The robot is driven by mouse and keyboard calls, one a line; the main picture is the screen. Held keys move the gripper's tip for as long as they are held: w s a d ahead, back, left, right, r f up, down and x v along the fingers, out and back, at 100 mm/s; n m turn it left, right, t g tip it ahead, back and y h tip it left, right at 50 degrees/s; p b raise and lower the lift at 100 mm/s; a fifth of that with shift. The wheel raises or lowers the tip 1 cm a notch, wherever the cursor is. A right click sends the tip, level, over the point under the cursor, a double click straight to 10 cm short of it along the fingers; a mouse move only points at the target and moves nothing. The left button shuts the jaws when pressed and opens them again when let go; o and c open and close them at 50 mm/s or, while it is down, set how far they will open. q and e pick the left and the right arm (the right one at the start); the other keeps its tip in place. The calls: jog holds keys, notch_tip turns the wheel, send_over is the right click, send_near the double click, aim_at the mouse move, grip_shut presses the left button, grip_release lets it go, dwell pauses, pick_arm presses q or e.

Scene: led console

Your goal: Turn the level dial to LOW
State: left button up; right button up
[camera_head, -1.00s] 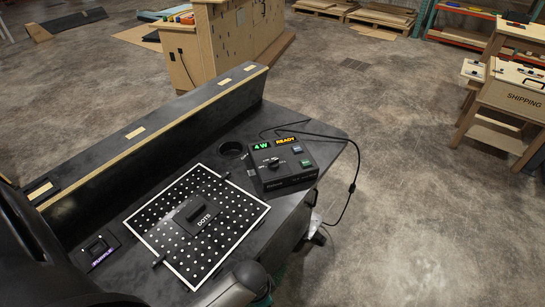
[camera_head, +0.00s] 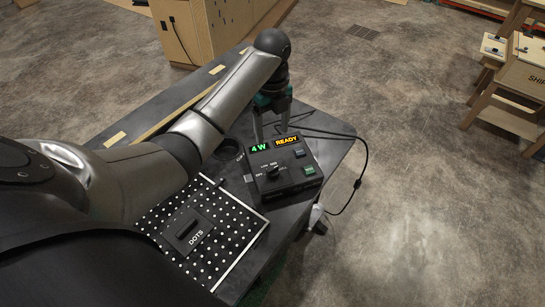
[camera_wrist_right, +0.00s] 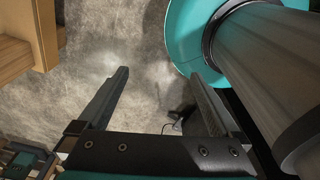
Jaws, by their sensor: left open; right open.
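The black console box (camera_head: 283,179) stands on the dark table (camera_head: 322,152) in the head view. Its level dial (camera_head: 272,171) is a black knob on the top face, with small labels around it including OFF and LOW; which label it points at is too small to tell. My right gripper (camera_wrist_right: 155,90) shows in the right wrist view, open and empty above the floor.
A white-dotted board (camera_head: 222,232) with a DOTS block (camera_head: 187,230) lies left of the console. A black cable (camera_head: 362,165) loops off the right edge. A wooden shipping stand (camera_head: 520,75) is far right.

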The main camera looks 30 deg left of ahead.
pick_arm(q)
send_over(272, 168)
notch_tip(272, 168, down, 5)
notch_tip(272, 168, down, 10)
jog(key=b, duration=0.3)
jog(key=shift+r, duration=0.25)
pick_arm(e)
jog(key=f, duration=0.1)
jog(key=s+f, duration=0.1)
jog(key=d+f, duration=0.1)
jog(key=shift+s+f, duration=0.25)
jog(key=shift+s, duration=0.15)
pick_arm(q)
grip_shut()
pick_arm(e)
jog(key=shift+a, duration=0.2)
